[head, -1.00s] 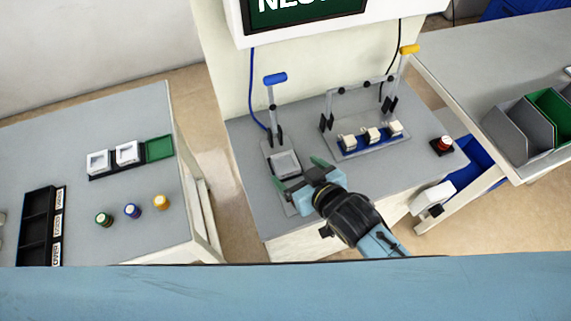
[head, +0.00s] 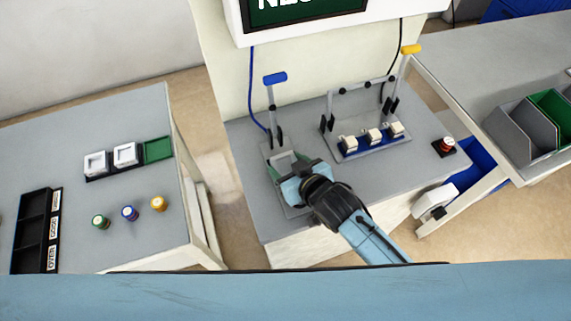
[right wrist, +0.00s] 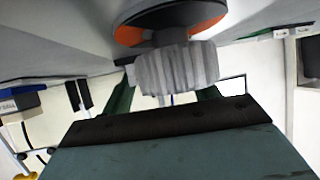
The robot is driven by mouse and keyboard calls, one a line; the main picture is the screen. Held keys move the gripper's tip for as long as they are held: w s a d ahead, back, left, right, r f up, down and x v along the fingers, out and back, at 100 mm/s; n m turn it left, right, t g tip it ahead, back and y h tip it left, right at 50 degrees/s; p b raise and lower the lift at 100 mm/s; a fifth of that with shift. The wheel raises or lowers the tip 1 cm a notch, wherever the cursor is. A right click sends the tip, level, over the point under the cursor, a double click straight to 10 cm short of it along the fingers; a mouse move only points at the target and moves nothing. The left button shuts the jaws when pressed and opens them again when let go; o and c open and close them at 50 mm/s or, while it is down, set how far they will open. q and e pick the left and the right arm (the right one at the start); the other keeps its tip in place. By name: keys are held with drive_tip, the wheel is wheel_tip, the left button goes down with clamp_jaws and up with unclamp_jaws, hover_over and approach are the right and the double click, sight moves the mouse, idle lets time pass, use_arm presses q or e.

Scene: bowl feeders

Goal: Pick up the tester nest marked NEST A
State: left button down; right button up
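A pale square nest (head: 284,164) sits on the grey fixture plate under the blue-handled clamp in the head view. My right gripper (head: 289,164) is over it, its two green fingers apart on either side of it. I cannot tell whether they touch it, and no marking is readable on it. In the right wrist view the fingers (right wrist: 166,98) show apart, with a grey ribbed part in front of the space between them. Two more pale square nests (head: 95,163) (head: 125,153) sit in a black holder on the left table. My left gripper is out of view.
The blue clamp handle (head: 275,79) stands upright behind the fixture. To its right is a second fixture (head: 378,152) with several pale blocks and a yellow-handled lever (head: 410,49). A red button (head: 445,146) sits at the bench's right. Grey and green bins (head: 520,135) stand farther right.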

drive_tip(key=c, duration=0.4)
drive_tip(key=shift+r, duration=0.1)
